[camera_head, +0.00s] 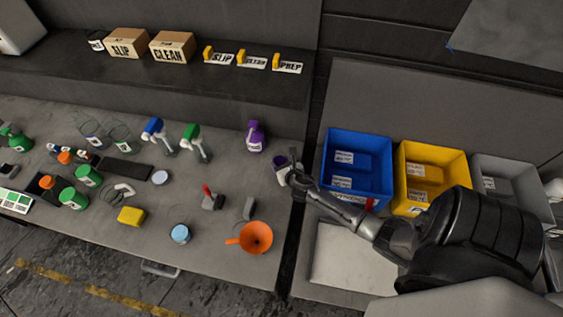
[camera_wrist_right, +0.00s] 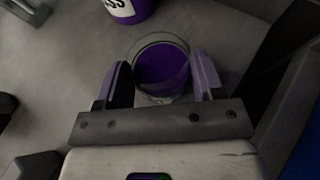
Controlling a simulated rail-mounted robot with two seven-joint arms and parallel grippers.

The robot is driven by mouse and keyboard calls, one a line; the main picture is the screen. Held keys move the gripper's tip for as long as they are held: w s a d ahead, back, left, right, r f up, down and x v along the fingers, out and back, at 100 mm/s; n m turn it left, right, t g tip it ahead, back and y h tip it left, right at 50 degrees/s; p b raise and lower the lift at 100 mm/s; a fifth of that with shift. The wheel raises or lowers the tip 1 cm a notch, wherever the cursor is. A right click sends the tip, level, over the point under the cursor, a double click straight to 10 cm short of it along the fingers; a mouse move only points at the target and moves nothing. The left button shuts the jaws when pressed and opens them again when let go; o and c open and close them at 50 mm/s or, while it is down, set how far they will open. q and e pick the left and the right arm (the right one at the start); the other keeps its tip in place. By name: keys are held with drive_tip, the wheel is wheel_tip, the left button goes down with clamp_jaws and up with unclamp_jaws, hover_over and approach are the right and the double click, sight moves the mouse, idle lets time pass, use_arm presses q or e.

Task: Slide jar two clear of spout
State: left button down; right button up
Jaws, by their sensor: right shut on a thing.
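A clear jar with purple liquid (camera_head: 281,166) stands near the right edge of the left bench in the head view. In the right wrist view the jar (camera_wrist_right: 162,70) is between the two fingers of my right gripper (camera_wrist_right: 160,86), which is shut on it. My right gripper (camera_head: 294,172) reaches it from the right in the head view and covers part of it. A purple bottle (camera_head: 255,137) stands to the left of the jar and apart from it; its labelled base (camera_wrist_right: 127,8) shows in the wrist view. My left gripper is not in view.
An orange funnel (camera_head: 257,237) and a small grey block (camera_head: 249,208) lie nearer the bench's front. Blue (camera_head: 357,190) and yellow (camera_head: 430,197) bins stand to the right, across a dark gap.

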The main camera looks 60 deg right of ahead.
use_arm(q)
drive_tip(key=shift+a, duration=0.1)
use_arm(e)
drive_tip(key=shift+d, duration=0.1)
drive_tip(key=o, duration=1)
drive_tip(key=shift+s, duration=0.1)
